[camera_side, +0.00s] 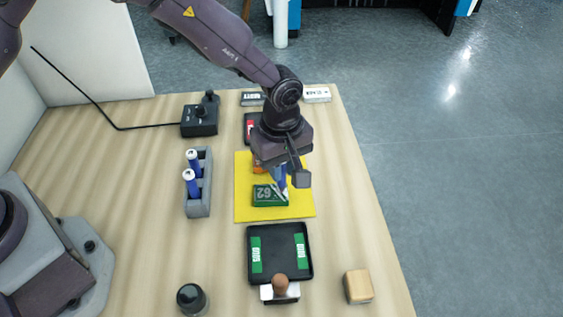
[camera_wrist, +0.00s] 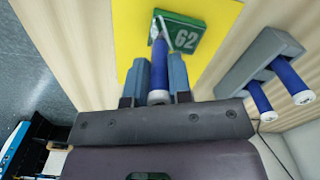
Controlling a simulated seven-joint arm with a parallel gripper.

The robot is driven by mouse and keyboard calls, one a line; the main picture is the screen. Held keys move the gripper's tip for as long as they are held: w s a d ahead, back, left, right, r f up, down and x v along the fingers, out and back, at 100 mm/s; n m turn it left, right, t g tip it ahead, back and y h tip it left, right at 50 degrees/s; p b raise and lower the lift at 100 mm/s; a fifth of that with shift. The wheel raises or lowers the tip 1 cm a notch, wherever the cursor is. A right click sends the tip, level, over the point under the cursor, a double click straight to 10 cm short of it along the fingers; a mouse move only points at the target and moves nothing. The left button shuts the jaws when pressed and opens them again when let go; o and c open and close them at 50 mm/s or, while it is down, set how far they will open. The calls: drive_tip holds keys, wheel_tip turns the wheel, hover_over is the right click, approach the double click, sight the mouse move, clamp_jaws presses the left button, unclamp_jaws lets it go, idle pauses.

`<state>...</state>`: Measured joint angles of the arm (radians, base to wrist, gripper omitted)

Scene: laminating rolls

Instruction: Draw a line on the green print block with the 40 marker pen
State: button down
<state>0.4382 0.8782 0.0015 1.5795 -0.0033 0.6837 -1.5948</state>
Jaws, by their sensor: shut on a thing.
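The green print block (camera_side: 262,198), marked 62, lies on a yellow mat (camera_side: 243,180). It also shows at the top of the wrist view (camera_wrist: 187,40). My gripper (camera_side: 280,174) is above the block's right part, pointing down. In the wrist view, my gripper (camera_wrist: 159,78) is shut on a blue marker pen (camera_wrist: 158,72). A pale streak near the tip may be the tip itself or a mark. No number on the pen is readable.
A grey holder (camera_side: 199,206) left of the mat holds two blue pens (camera_side: 191,185). An orange block (camera_side: 258,167) lies behind the green one. A black tray (camera_side: 280,262) with green labelled pieces, a stamp (camera_side: 280,286) and a wooden block (camera_side: 358,287) are in front.

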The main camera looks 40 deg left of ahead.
drive_tip(key=shift+f, duration=0.15)
idle(0.4)
drive_tip(key=shift+s+a, duration=0.3)
drive_tip(key=shift+s+a, duration=0.1)
drive_tip(key=shift+s+a, duration=0.25)
drive_tip(key=shift+a, duration=0.05)
drive_tip(key=shift+s+a, duration=0.25)
drive_tip(key=shift+s+a, duration=0.25)
drive_tip(key=shift+a, duration=0.05)
